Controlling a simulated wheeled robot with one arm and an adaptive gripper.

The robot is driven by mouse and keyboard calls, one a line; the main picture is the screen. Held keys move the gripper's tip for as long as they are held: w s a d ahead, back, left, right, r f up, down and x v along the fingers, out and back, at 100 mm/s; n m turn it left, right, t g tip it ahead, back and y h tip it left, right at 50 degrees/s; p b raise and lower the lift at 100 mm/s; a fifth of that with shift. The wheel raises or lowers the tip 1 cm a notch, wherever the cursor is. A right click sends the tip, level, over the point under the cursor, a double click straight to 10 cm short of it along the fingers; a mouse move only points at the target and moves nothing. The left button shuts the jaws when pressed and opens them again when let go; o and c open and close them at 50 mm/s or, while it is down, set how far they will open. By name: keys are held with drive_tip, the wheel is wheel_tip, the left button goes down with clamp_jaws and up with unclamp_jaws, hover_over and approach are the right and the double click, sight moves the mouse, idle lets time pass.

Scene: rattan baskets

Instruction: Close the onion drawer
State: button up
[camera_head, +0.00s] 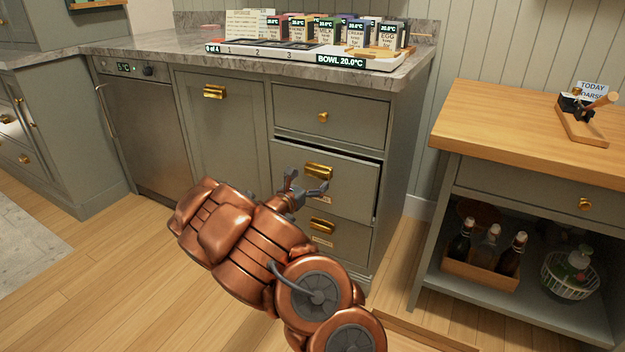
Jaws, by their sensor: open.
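A grey-green cabinet under the stone counter has a stack of drawers. The middle drawer (350,190) stands out a little from the cabinet face, with a dark gap along its top edge. It has a brass handle (319,170) and a small label too small to read. The lower drawer (350,238) also has a brass handle and a label I cannot read; my arm hides part of it. The top drawer (350,118) looks flush. My gripper (307,184) is open and empty, close in front of the middle drawer's left part. I cannot tell whether it touches the drawer.
My copper arm covers the floor before the drawers. The counter holds a white tray (345,63) with several labelled cartons. A wood-topped island (500,110) stands at right, with a bottle crate (480,275) and a white basket (570,280) on its shelf. Floor at left is clear.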

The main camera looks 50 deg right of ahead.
sight(315, 174)
drive_tip(key=shift+n+t, duration=0.5)
drive_tip(key=shift+n, duration=0.2)
drive_tip(key=w+d+f, duration=0.1)
drive_tip(key=d, duration=0.1)
drive_tip(key=w+d+f+b, duration=0.1)
drive_tip(key=d, duration=0.1)
drive_tip(key=w+d+f+b, duration=0.1)
drive_tip(key=w+d, duration=0.1)
drive_tip(key=shift+f, duration=0.25)
drive_tip(key=shift+w+d+r, duration=0.2)
drive_tip(key=shift+w+d, duration=0.1)
drive_tip(key=shift+d, duration=0.35)
